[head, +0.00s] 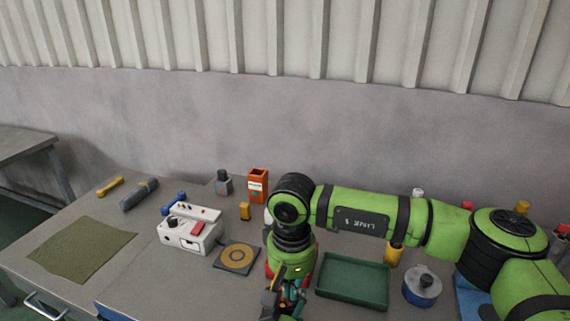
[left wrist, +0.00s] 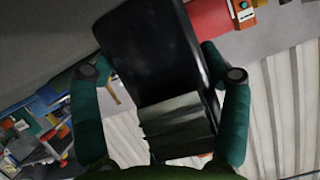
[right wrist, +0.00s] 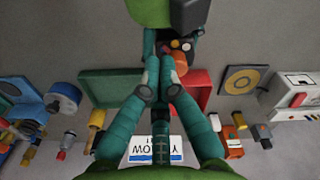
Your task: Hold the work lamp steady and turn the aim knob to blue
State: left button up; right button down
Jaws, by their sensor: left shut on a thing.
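The work lamp shows in the left wrist view as a black body (left wrist: 150,50) with a dark glossy panel. My left gripper (left wrist: 165,75) is shut on it, one teal finger on each side. A red part (right wrist: 197,88), seemingly its base, shows in the right wrist view beside my right fingers. My right gripper (right wrist: 160,62) points at a small dark face with coloured dots (right wrist: 183,45), probably the aim knob's dial. Its fingertips are close together and cover much of the knob, so contact is unclear. In the head view my right wrist hides most of the lamp.
A green tray (head: 352,303) and a blue-grey spool (head: 422,286) lie right of my right gripper. A pad with a yellow ring (head: 237,257), a white box (head: 191,236) and an orange box (head: 258,184) stand to the left. An olive mat (head: 80,249) lies farther left.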

pick_arm(q)
jog(key=shift+s+f, duration=0.1)
jog(key=shift+f, duration=0.1)
pick_arm(e)
notch_tip(320, 180, up, 3)
jog(key=shift+f, duration=0.1)
jog(key=shift+w+a+f, duration=0.1)
jog(key=shift+a+f, duration=0.1)
jog(key=shift+f, duration=1.3)
jog(key=shift+w+a+f, duration=0.1)
jog(key=shift+a+f, duration=0.05)
jog(key=shift+f, duration=1.35)
jog(key=shift+w, duration=0.2)
